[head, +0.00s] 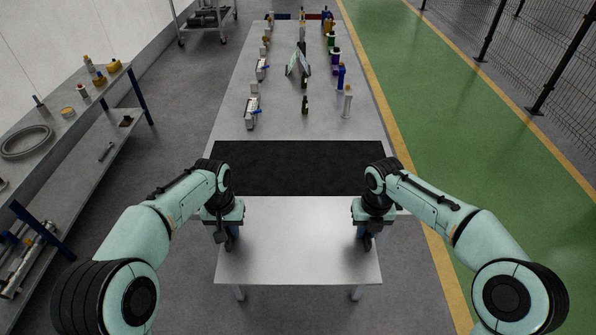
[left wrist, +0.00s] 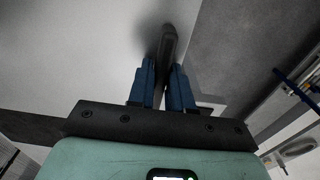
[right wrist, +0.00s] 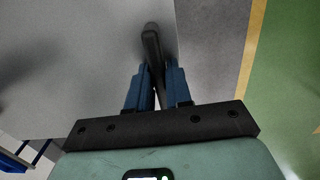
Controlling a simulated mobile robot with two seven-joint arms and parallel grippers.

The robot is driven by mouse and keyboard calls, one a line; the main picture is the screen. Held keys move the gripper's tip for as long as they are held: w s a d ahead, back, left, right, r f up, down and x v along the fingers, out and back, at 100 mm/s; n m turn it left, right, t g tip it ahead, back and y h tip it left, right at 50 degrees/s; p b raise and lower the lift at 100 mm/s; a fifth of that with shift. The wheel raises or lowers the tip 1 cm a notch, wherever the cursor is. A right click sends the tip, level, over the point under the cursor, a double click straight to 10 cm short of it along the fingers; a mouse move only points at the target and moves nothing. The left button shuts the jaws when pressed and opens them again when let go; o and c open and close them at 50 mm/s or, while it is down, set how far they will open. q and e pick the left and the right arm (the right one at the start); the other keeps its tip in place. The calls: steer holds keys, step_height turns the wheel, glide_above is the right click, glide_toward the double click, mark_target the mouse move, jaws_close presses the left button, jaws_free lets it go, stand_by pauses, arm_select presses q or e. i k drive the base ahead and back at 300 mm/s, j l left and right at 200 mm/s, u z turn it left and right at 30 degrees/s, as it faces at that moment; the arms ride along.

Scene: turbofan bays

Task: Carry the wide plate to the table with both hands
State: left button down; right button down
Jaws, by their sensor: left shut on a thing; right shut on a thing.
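The wide plate (head: 298,242) is a flat light-grey sheet in the lower middle of the head view, and it looks level. My left gripper (head: 229,240) is shut on a dark handle (left wrist: 169,45) at its left edge. My right gripper (head: 367,240) is shut on a matching dark handle (right wrist: 151,45) at its right edge. Blue fingers clasp each handle in the wrist views. The long grey table (head: 280,118) extends away beyond the plate. I cannot tell whether the plate touches anything beneath it.
A black mat area (head: 298,168) spans the near part of the table, clear of objects. A shelf bench (head: 85,120) is at left. Green floor (head: 455,120) and a fence lie right.

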mark_target(298, 170)
steer(key=i, duration=1)
